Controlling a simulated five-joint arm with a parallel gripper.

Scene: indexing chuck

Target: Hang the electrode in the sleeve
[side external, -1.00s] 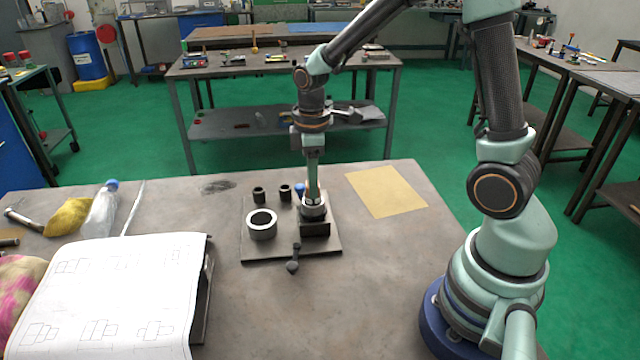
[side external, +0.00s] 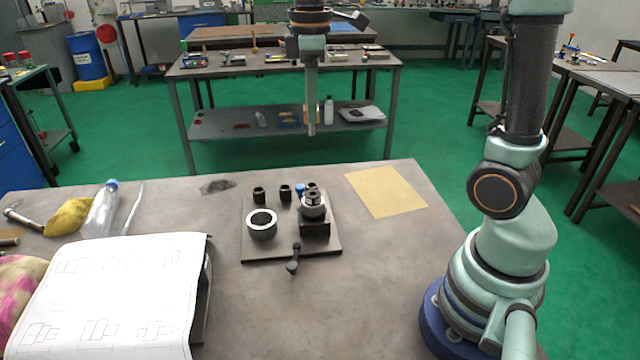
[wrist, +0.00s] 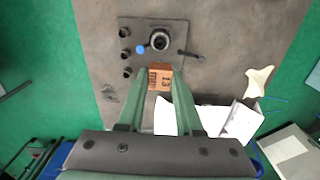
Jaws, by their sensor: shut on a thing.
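My gripper (side external: 311,128) is up in the air, well above the steel plate (side external: 255,250). In the wrist view its fingers (wrist: 158,82) are shut on the electrode (wrist: 159,77), a copper-coloured block with dark markings. Only a sliver of orange shows in the side view. The chuck (side external: 312,206) stands on a dark block at the plate's right and shows in the wrist view (wrist: 159,41). Several small dark sleeves (side external: 285,192) stand along the plate's back edge. A wide grey ring (side external: 262,226) stands open at the plate's front left; the held block seems to hide it in the wrist view.
A dark lever (side external: 293,265) sticks out at the plate's front. A blue knob (side external: 300,189) sits behind the chuck. A yellow sheet (side external: 387,191) lies flat to the right. A drawing (side external: 110,290), a bottle (side external: 101,210) and a yellow cloth (side external: 69,218) lie left.

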